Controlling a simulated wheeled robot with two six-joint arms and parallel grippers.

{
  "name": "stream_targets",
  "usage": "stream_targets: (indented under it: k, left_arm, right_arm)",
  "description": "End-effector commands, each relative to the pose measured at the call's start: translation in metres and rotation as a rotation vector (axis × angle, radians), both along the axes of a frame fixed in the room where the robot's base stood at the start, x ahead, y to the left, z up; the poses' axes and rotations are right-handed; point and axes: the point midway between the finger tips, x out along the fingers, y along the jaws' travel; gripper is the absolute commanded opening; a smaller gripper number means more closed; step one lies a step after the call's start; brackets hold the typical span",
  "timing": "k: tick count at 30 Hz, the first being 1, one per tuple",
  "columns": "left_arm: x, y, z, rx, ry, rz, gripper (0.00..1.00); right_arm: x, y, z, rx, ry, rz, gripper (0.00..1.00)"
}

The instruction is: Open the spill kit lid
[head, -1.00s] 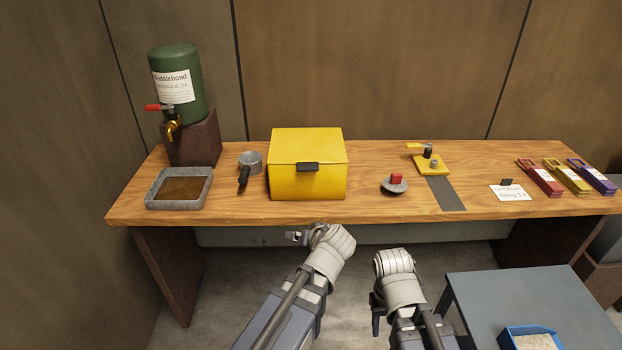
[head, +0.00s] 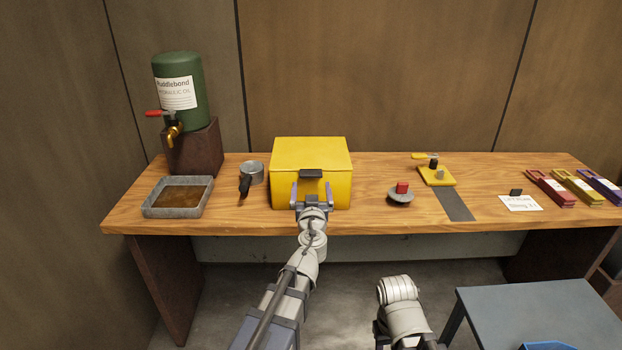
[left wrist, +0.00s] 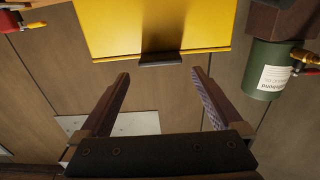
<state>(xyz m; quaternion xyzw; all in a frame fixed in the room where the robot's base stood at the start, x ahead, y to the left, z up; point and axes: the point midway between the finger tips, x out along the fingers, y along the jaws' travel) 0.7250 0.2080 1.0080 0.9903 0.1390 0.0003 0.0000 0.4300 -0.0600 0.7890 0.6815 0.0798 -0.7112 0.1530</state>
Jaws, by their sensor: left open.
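The spill kit is a yellow box (head: 285,192) on the wooden bench, with its lid (head: 310,153) closed. A dark handle (head: 311,174) sticks out at the lid's front edge; it also shows in the left wrist view (left wrist: 160,58). My left gripper (head: 311,186) is open in front of the box, its fingers apart to either side below the handle. In the left wrist view the open jaws (left wrist: 161,74) point at the handle with a visible gap and nothing between them. My right arm (head: 400,300) is low at the front; its jaws cannot be made out.
On the bench (head: 230,216), left of the box, are a metal cup (head: 252,172), a grey tray (head: 150,206) and a green oil drum (head: 182,115). To the right are a red-knobbed disc (head: 401,195) and a yellow plate (head: 436,178). A grey table (head: 540,310) stands front right.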

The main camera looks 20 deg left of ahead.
Motion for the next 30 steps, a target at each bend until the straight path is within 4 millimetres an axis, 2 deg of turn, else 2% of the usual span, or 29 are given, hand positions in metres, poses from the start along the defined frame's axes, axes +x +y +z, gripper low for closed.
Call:
stream_targets:
  k: [1,10,14,21,30]
  left_arm:
    - [0.010,0.002,0.000,0.000,0.000,0.001,1.00]
    - [0.053,0.015,0.000,0.000,0.000,0.001,1.00]
    - [0.061,0.017,0.000,0.000,0.000,0.001,1.00]
    - [0.061,0.018,0.000,0.000,0.000,0.001,1.00]
    - [0.060,0.018,0.000,0.000,0.000,0.001,0.66]
  right_arm:
    - [0.000,0.000,0.000,0.000,0.000,0.000,0.50]
    - [0.000,0.000,0.000,0.000,0.000,0.000,0.50]
    - [0.000,0.000,0.000,0.000,0.000,0.000,0.50]
    - [0.000,0.000,0.000,0.000,0.000,0.000,0.50]
    - [0.000,0.000,0.000,0.000,0.000,0.000,0.50]
